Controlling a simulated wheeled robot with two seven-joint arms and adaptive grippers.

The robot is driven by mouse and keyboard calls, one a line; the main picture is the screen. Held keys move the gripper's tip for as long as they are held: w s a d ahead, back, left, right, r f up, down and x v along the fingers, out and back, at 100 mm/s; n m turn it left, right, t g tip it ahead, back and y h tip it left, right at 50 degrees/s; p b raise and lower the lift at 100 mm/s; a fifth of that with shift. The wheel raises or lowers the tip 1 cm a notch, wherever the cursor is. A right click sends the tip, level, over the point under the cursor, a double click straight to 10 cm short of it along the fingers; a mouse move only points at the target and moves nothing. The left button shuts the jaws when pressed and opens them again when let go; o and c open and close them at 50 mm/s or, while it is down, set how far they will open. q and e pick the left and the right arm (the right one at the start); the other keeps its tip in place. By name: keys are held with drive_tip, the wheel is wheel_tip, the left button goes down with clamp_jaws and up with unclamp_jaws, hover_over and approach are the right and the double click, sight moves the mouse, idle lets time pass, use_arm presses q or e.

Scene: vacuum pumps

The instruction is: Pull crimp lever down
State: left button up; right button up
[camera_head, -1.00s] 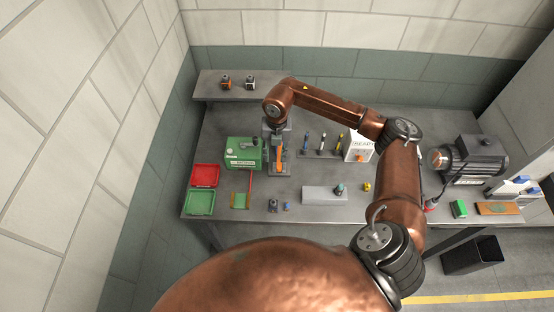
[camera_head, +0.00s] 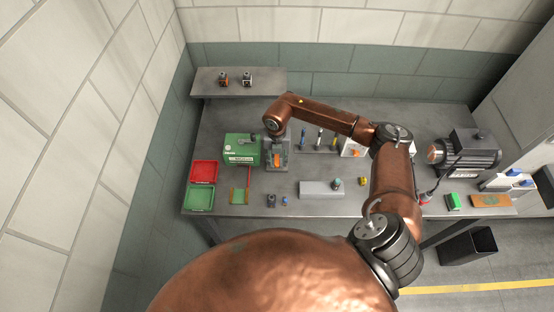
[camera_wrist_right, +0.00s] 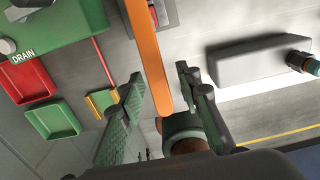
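The orange crimp lever (camera_head: 277,159) shows at the crimp station (camera_head: 284,166), just below my right gripper (camera_head: 277,142). In the right wrist view the long orange lever (camera_wrist_right: 151,55) runs down between the two green-grey fingers of the right gripper (camera_wrist_right: 160,105). The fingers stand wide apart with gaps on both sides of the lever, so the gripper is open. Part of the lever and the fingertips are hard to make out in the head view. My left gripper is not in view.
A green DRAIN box (camera_head: 241,149) stands close left of the lever, with red (camera_head: 204,171) and green (camera_head: 199,198) trays beyond. A grey block (camera_head: 321,189) lies to the right, and a motor (camera_head: 468,152) farther right.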

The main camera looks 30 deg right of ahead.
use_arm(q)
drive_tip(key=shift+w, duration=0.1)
use_arm(e)
clamp_jaws()
idle(0.3)
